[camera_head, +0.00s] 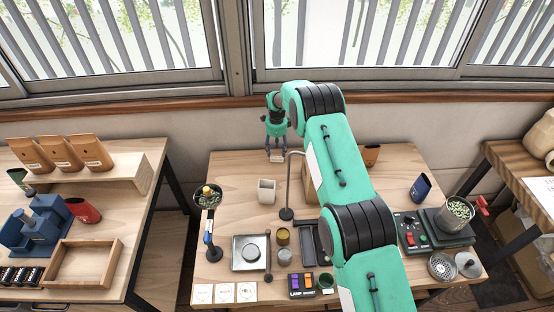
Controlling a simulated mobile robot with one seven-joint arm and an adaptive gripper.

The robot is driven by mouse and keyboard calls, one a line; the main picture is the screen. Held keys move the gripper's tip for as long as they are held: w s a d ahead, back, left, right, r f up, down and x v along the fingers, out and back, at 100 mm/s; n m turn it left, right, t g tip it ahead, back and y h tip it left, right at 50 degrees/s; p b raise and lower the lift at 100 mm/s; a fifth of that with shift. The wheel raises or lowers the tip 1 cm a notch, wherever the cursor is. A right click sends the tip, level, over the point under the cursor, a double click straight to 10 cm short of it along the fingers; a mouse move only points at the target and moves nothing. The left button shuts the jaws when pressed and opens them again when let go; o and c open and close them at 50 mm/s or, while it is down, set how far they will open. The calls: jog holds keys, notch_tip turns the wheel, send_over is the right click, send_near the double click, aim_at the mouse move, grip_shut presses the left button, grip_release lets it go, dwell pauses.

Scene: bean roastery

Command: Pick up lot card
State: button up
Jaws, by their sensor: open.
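My gripper (276,157) is open and points down near the back edge of the middle table (235,168). It looks empty, and its height above the wood is hard to judge. No card is clearly labelled as the lot card. Three small white cards (224,293) lie in a row at the table's front left edge, well in front of my gripper. Their print is too small to read surely. My arm crosses the middle of the table and hides part of it.
A white cup (267,191) and a thin stand (287,213) are in front of my gripper. The window wall is close behind. The table's back left is clear.

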aim_at(277, 157)
jog(key=shift+d+f+b, duration=0.1)
jog(key=shift+f+b, duration=0.2)
jog(key=shift+f, duration=2.2)
jog(key=shift+c, duration=0.5)
jog(key=c, duration=1.1)
